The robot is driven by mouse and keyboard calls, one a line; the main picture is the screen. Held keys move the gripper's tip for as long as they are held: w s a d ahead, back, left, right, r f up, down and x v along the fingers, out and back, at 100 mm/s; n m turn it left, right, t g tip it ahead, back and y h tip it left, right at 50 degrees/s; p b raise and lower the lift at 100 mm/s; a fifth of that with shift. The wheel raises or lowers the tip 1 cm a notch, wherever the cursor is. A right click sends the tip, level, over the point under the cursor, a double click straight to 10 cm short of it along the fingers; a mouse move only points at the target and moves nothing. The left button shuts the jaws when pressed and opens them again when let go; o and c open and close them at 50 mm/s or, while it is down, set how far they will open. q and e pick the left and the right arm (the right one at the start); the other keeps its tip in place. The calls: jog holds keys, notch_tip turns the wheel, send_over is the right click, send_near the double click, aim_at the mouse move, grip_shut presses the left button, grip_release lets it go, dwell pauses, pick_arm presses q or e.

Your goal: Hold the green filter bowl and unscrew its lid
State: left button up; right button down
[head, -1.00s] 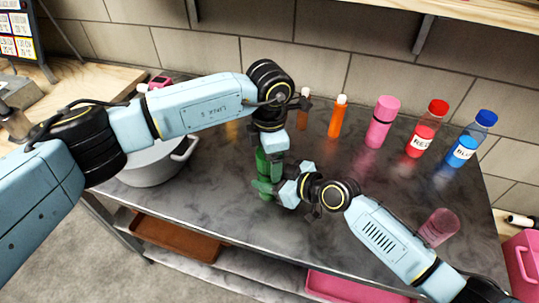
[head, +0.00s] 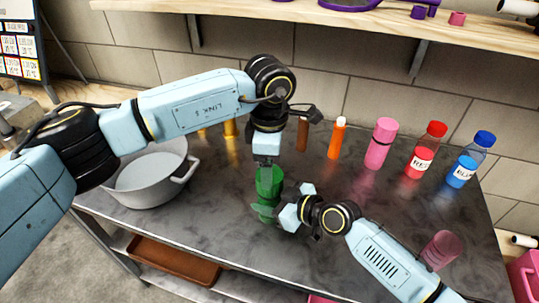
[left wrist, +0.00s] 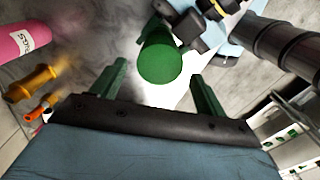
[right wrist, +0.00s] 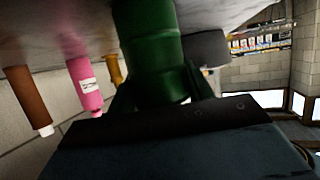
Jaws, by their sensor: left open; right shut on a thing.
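The green filter bowl (head: 268,182) stands upright on the dark table. My right gripper (head: 272,209) is shut on its lower part from the right. In the right wrist view the green cylinder (right wrist: 150,50) fills the space between the fingers, with a ring line around it. My left gripper (head: 266,162) is open just above the bowl, pointing down. In the left wrist view the round green top (left wrist: 160,64) lies ahead of and between the spread green fingers (left wrist: 158,88), apart from both. I cannot tell lid from bowl by colour.
A white pot (head: 150,180) stands at the left. Behind are an orange bottle (head: 337,138), a pink bottle (head: 381,144), a red bottle (head: 427,150) and a blue-capped bottle (head: 470,160). A pink cup (head: 440,250) is near my right arm. A wooden shelf (head: 300,20) runs above.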

aim_at(270, 200)
pick_arm(q)
jog(key=m, duration=0.3)
jog(key=r+m, duration=0.1)
jog(key=m, duration=0.1)
jog(key=shift+r+m, duration=0.2)
jog(key=shift+m, duration=0.2)
jog(key=m, duration=0.2)
jog(key=r+m, duration=0.1)
jog(key=m, duration=0.2)
jog(key=shift+f, duration=4)
